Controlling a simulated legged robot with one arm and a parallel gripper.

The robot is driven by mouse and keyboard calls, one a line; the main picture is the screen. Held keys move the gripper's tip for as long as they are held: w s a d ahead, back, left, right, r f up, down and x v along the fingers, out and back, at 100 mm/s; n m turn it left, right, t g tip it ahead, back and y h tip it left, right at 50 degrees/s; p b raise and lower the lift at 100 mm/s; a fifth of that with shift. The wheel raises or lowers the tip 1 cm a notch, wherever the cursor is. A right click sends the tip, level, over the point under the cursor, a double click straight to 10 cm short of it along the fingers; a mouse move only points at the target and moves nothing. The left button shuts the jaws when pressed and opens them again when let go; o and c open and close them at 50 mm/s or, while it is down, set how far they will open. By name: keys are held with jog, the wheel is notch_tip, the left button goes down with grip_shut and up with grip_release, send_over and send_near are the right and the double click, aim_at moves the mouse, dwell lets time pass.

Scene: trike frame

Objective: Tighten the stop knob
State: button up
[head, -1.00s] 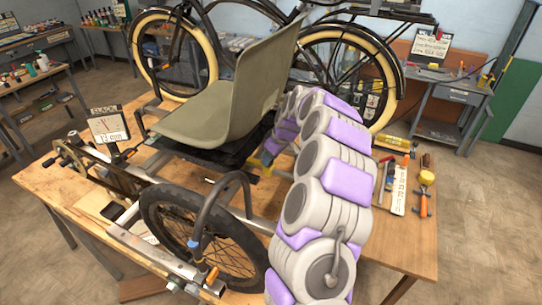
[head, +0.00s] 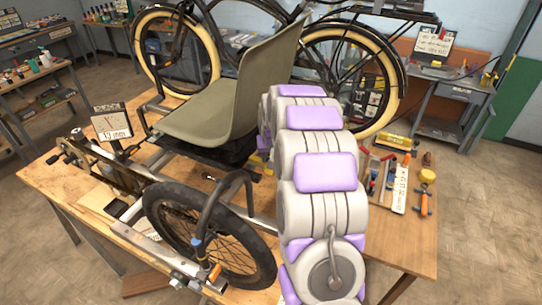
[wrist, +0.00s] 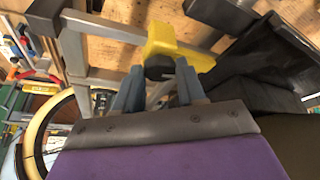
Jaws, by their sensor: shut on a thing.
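In the wrist view, a dark knob (wrist: 159,68) sits at the near end of a yellow block (wrist: 172,42) on the grey metal frame (wrist: 105,78). My gripper (wrist: 158,80) has its two blue-grey fingers on either side of this knob, shut on it. The knob's lower part is hidden between the fingers. In the head view, my arm's bulk hides the gripper and the knob. The trike there shows an olive-green seat (head: 215,112) and a black front wheel (head: 205,235) on the wooden table.
Black seat parts (wrist: 260,70) are close on the right in the wrist view. In the head view, tools including an orange-handled one (head: 423,203) lie on the wooden table (head: 395,245), right of my arm. A sign (head: 111,122) stands at the left. A bicycle (head: 365,75) stands behind.

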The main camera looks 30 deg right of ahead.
jog(key=shift+w+r+m, duration=0.1)
jog(key=shift+m, duration=0.2)
jog(key=o, duration=1.1)
jog(key=shift+c, duration=0.2)
jog(key=v, duration=1.7)
jog(key=shift+a, duration=0.15)
